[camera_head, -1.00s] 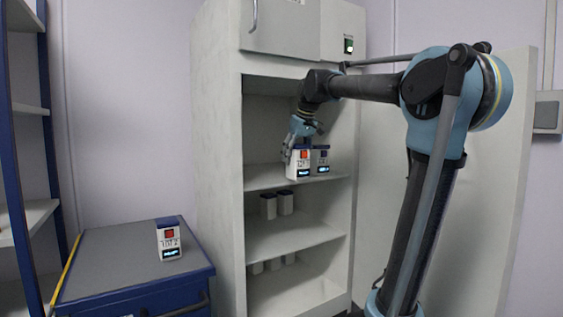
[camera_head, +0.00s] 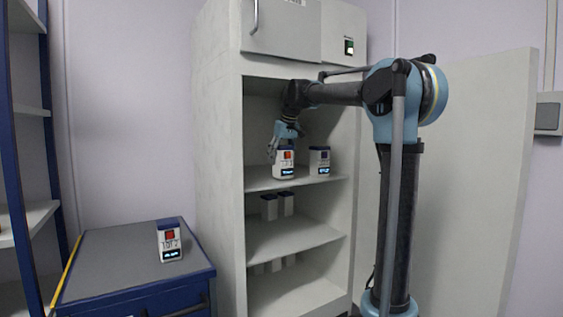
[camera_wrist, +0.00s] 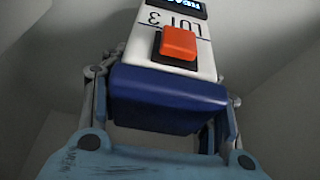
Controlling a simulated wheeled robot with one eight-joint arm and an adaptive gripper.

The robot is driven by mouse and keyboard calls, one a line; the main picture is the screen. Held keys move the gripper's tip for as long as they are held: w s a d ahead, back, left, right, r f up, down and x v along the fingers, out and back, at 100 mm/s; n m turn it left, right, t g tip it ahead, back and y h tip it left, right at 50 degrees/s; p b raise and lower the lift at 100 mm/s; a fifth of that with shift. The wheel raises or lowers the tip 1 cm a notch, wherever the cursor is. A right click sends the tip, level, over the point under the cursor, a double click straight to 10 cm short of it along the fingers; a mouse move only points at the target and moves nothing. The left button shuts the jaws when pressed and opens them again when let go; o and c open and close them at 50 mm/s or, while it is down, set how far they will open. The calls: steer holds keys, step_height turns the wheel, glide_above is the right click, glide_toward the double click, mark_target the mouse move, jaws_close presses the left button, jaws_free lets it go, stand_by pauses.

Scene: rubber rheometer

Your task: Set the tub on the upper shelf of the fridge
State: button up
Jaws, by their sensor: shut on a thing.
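The tub held in my gripper is white with a dark blue lid, an orange-red square, the label LOT 3 and a lit display; it shows in the head view (camera_head: 284,163) and large in the wrist view (camera_wrist: 205,55). My gripper (camera_head: 285,142) is shut on it from above, with fingers on both sides of the lid (camera_wrist: 165,100). The tub is upright inside the open fridge (camera_head: 220,150), at the front left of the upper shelf (camera_head: 300,183). Its base appears at shelf level; I cannot tell whether it touches.
A similar white tub with a blue-grey label (camera_head: 319,161) stands to the right on the same shelf. Several small dark-lidded containers (camera_head: 286,204) stand on lower shelves. Another tub (camera_head: 169,241) is on the blue cabinet (camera_head: 110,255). The fridge door (camera_head: 460,180) stands open at right.

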steer(key=shift+s+d+f, duration=0.1)
steer(key=shift+f, duration=0.25)
steer(key=shift+f, duration=0.1)
steer(key=o, duration=1.2)
steer(key=shift+o, duration=0.2)
steer(key=shift+s+r, duration=0.1)
steer(key=shift+r, duration=0.35)
steer(key=s+d, duration=0.7)
steer(key=s, duration=0.3)
steer(key=shift+r, duration=0.25)
steer(key=s+d+f+m+h, duration=0.1)
steer(key=s+d+f, duration=0.4)
steer(key=s+f, duration=0.5)
steer(key=s+d+f+m+g, duration=0.1)
steer(key=s+d+f+m, duration=0.2)
steer(key=s+d+f, duration=0.3)
steer(key=s+d+f+m+h, duration=0.1)
steer(key=s+d+f, duration=0.5)
steer(key=s+f, duration=0.8)
step_height(320, 180, down, 8)
steer(key=shift+s+d+r+m+h, duration=0.15)
steer(key=shift+s+m+h, duration=0.2)
steer(key=shift+m, duration=0.55)
